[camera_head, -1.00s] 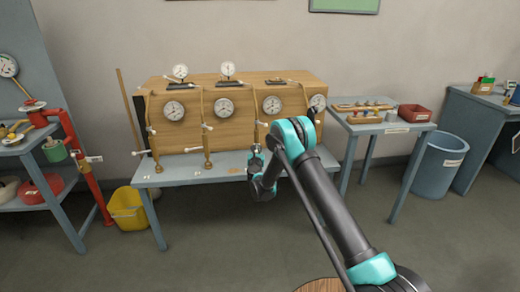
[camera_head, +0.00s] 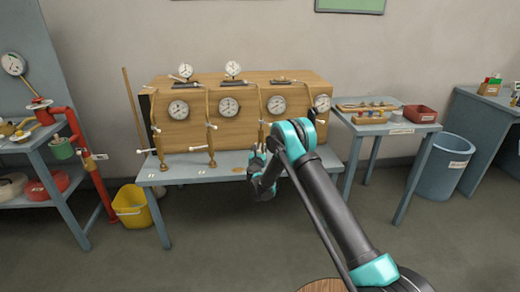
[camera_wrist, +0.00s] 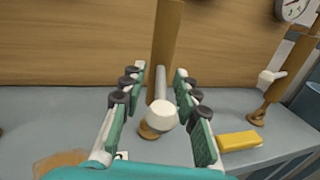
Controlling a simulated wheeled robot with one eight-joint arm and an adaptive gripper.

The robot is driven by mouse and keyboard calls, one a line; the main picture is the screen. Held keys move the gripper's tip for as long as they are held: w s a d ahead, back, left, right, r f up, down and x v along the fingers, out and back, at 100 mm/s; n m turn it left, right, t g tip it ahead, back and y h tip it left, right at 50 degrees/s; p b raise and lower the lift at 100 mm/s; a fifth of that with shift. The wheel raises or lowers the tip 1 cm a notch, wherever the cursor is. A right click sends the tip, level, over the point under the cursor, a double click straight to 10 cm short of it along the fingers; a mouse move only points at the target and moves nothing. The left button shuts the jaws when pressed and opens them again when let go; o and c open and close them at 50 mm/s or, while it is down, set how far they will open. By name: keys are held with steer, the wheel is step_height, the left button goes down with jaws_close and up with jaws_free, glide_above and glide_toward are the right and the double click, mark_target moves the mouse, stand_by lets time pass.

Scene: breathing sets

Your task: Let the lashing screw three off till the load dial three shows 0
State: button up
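The lashing screw third from the left (camera_head: 262,133) stands as a brass post at the wooden crate's front, its lower part hidden by my gripper. Load dial three (camera_head: 276,104), a white round dial, is on the crate right of that post; its reading is too small to tell. In the wrist view the screw's white-ended handle (camera_wrist: 161,114) points toward me, in front of the brass post (camera_wrist: 165,45). My gripper (camera_head: 256,158) is open; its green-padded fingers (camera_wrist: 160,85) stand on either side of the handle, apparently without touching it.
Other lashing screws (camera_head: 211,145) and dials (camera_head: 228,106) line the crate (camera_head: 200,134). A yellow block (camera_wrist: 239,141) lies on the bench (camera_head: 190,175), right of the gripper. A side table (camera_head: 386,128) stands right. A yellow bucket (camera_head: 131,207) is on the floor at left.

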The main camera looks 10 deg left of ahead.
steer(key=s+d, duration=0.1)
steer(key=s, duration=1.1)
steer(key=s+d+r+n+g+y, duration=0.1)
steer(key=d+r+n+y, duration=0.2)
steer(key=r+n, duration=0.55)
steer(key=s+d+r+n+g+y, duration=0.1)
steer(key=d+r+n+y, duration=0.25)
steer(key=r+n, duration=0.5)
steer(key=s+d+r+n+g, duration=0.2)
steer(key=s+d+r+n, duration=0.2)
steer(key=s+d+n, duration=0.15)
steer(key=s+d+f+n+g+h, duration=0.2)
steer(key=s+d+f+n+g, duration=0.1)
steer(key=s+d, duration=0.6)
steer(key=s+d+f+n+g+h, duration=0.3)
steer(key=s+d+f+n, duration=0.3)
steer(key=s+d, duration=0.4)
steer(key=s+d+f+n+g+h, duration=0.3)
steer(key=s+d, duration=0.7)
steer(key=s, duration=0.7)
steer(key=shift+s+f+n+g, duration=0.4)
steer(key=shift+f+n, duration=0.25)
steer(key=shift+f, duration=0.3)
